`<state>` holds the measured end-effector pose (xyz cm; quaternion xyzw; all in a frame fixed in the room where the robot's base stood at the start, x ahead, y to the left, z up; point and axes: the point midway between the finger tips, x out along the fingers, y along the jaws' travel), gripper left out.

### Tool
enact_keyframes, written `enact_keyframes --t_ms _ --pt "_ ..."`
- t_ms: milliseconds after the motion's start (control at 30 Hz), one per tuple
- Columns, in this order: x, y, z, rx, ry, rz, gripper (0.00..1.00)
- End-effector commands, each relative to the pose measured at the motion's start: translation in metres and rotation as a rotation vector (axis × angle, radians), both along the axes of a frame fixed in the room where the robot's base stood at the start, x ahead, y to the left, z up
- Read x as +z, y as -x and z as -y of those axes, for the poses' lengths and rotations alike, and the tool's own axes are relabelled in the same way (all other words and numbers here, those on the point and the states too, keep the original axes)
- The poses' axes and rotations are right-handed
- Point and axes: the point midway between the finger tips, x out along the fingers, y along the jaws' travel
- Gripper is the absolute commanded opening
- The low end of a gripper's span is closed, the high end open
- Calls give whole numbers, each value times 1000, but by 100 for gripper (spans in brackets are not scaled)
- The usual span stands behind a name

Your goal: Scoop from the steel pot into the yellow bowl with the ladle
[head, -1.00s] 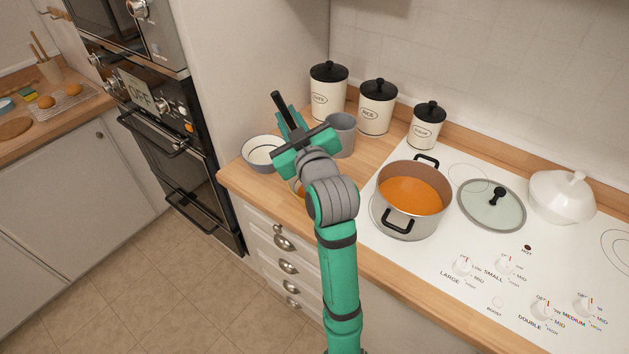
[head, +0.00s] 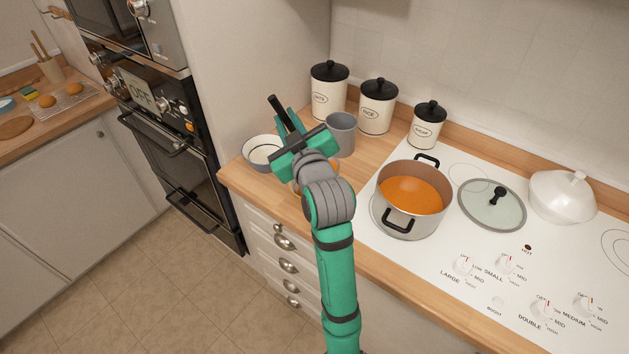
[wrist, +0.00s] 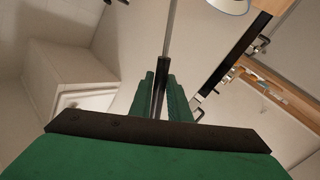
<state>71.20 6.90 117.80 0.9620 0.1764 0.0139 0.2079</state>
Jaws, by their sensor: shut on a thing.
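The steel pot (head: 428,226) stands on the hob at the right of my gripper, with orange soup in it. My gripper (head: 287,122) is above the counter left of the pot, shut on the ladle's black handle (head: 277,106). In the wrist view the handle (wrist: 159,88) sits between the fingers, and a thin metal shaft runs from it to the top edge. The ladle's scoop is not visible in either view. A small orange-yellow patch (head: 334,166) shows beside my wrist; it may be part of the yellow bowl, mostly hidden behind my arm.
A grey bowl (head: 249,158) stands at the counter's left end, close to my gripper. A grey cup (head: 343,136) and three lidded canisters (head: 377,112) stand behind. A glass lid (head: 480,211) and a white lidded dish (head: 562,200) are right of the pot.

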Motion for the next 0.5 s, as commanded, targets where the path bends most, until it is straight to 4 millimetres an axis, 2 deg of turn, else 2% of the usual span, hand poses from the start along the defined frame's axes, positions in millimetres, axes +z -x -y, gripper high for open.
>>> enact_keyframes --t_ms 167,500 --pt "-2 1 -10 6 12 3 0" --pt "-5 2 -10 3 33 6 0"
